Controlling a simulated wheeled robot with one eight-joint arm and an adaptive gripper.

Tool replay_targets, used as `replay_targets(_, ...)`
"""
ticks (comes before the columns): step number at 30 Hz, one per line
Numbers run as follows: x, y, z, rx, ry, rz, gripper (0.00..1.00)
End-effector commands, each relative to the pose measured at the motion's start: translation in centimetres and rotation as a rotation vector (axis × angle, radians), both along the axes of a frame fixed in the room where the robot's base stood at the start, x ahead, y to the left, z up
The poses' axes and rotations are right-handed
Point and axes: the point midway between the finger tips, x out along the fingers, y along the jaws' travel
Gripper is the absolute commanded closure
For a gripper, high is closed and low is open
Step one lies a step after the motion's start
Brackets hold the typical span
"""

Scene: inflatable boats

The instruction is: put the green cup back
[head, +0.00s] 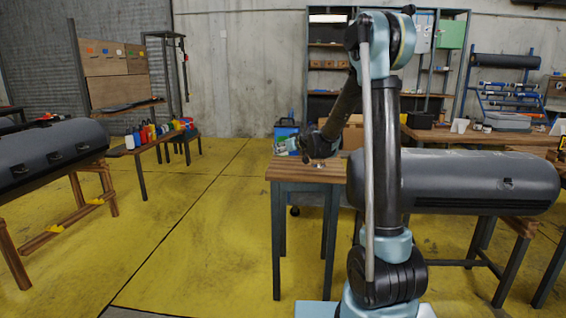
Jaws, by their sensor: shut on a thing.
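My arm reaches up and over to the left, with my gripper (301,145) low above the left end of a small wooden-topped table (290,172). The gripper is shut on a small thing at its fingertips. A small green patch (283,147) shows there, and I take it for the green cup. It is too small and partly covered by the fingers to tell its tilt, or whether it touches the tabletop.
A small metallic item (318,166) lies on the table. A blue container (286,131) stands behind. A dark grey inflatable tube (470,182) lies to the right on stands. Coloured bottles (150,132) line a bench at left. The yellow floor (190,230) between is clear.

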Motion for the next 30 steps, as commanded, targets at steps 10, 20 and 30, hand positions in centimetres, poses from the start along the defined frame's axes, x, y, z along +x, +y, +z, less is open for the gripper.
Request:
replay_targets(10, 0.1, -0.1, -3.1, 0.000, 0.000, -0.001, 0.80)
replay_targets(20, 0.0, -0.1, -5.1, 0.000, 0.000, -0.001, 0.80)
replay_targets(30, 0.0, -0.1, -5.2, 0.000, 0.000, -0.001, 0.34)
